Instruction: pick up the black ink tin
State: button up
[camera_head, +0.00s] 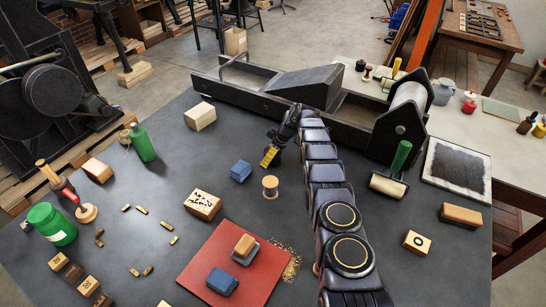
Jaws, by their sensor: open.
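I cannot make out a black ink tin in the camera_head view. My arm and gripper hide part of the dark table and the press bed behind them. My gripper (272,153) is over the middle of the table, in front of the long black press bed, with a yellow part showing at its end. It is open, and I see nothing held in it. A blue block (241,171) lies just left of and below it, and a wooden spool (270,187) stands just below it.
A red mat (205,262) with blocks lies in front. A press (395,125) with a roller stands behind. A green bottle (142,143) and green jar (52,224) are left. A green-handled brayer (390,180) and inked slab (456,172) are right of my arm.

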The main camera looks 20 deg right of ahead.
jog(key=shift+w+a+f, duration=0.1)
jog(key=shift+w+f, duration=0.05)
jog(key=shift+f, duration=0.15)
jog(key=c, duration=1.2)
jog(key=shift+o, duration=0.2)
jog(key=shift+r, duration=0.15)
